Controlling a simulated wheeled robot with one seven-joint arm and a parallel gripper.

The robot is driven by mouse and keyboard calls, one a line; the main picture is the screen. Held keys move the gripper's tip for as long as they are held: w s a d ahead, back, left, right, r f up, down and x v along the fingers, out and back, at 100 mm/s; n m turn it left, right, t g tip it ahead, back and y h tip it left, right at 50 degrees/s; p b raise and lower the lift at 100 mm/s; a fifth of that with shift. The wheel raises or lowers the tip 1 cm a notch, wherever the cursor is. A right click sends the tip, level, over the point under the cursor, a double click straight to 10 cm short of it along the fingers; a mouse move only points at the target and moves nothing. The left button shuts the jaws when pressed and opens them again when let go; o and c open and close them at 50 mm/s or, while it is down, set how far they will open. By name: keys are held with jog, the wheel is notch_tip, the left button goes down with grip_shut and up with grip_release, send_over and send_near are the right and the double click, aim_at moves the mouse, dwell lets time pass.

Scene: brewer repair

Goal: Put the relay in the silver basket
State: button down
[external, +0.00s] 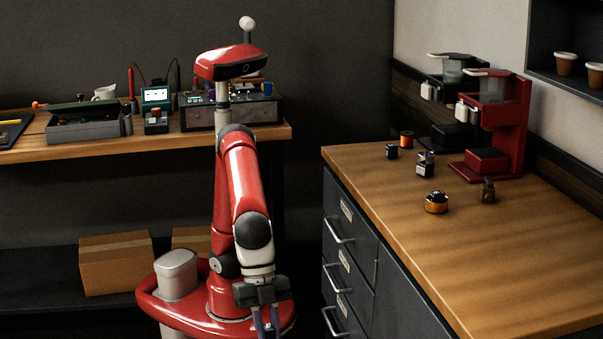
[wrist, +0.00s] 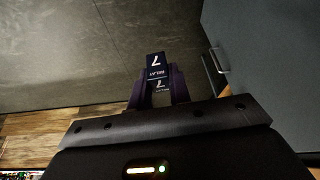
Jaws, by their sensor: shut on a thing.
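The relay (wrist: 156,62) is a small dark block with white lettering that reads "RELAY" and "7". In the wrist view it sits between the two dark purple fingers of my gripper (wrist: 157,86), which is shut on it. In the external view my gripper (external: 266,326) points down at the bottom edge, in front of my red base and left of the drawer cabinet. The relay cannot be made out there. I cannot make out a silver basket in either view.
A wooden counter (external: 480,240) over dark drawers (external: 348,245) stands at right, with coffee brewers (external: 500,125) and several small parts on it. At back left is a workbench (external: 70,149) with a grey tray (external: 85,130) and instruments. Cardboard boxes (external: 115,265) sit on a low shelf.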

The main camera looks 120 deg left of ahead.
jog(key=w+a+r+n+t+y, duration=0.1)
jog(key=w+a+r+n+y, duration=0.1)
jog(key=w+a+r+n, duration=0.7)
jog(key=a+r+n+y, duration=0.1)
jog(key=a+r, duration=0.3)
jog(key=a, duration=0.3)
jog(key=a+r+n+y, duration=0.1)
jog(key=a+r+n, duration=0.1)
jog(key=a+r, duration=0.3)
jog(key=s+a+r+n+y, duration=0.1)
jog(key=a+r, duration=0.3)
jog(key=a, duration=0.7)
jog(key=shift+r+n+g, duration=0.2)
jog(key=shift+n+g, duration=0.1)
jog(key=shift+n, duration=0.6)
jog(key=a, duration=0.2)
jog(key=a+r, duration=0.1)
jog(key=a, duration=0.2)
jog(key=a+r, duration=0.1)
jog(key=a, duration=0.2)
jog(key=shift+s+r, duration=0.2)
jog(key=s+a+r+n, duration=0.1)
jog(key=s+a+r, duration=0.1)
jog(key=a, duration=0.5)
jog(key=s+a+r+n+g+y, duration=0.1)
jog(key=s+a+r, duration=0.1)
jog(key=a, duration=0.6)
jog(key=shift+s+a+r+n, duration=0.2)
jog(key=shift+s+r+n, duration=0.15)
jog(key=shift+s, duration=0.55)
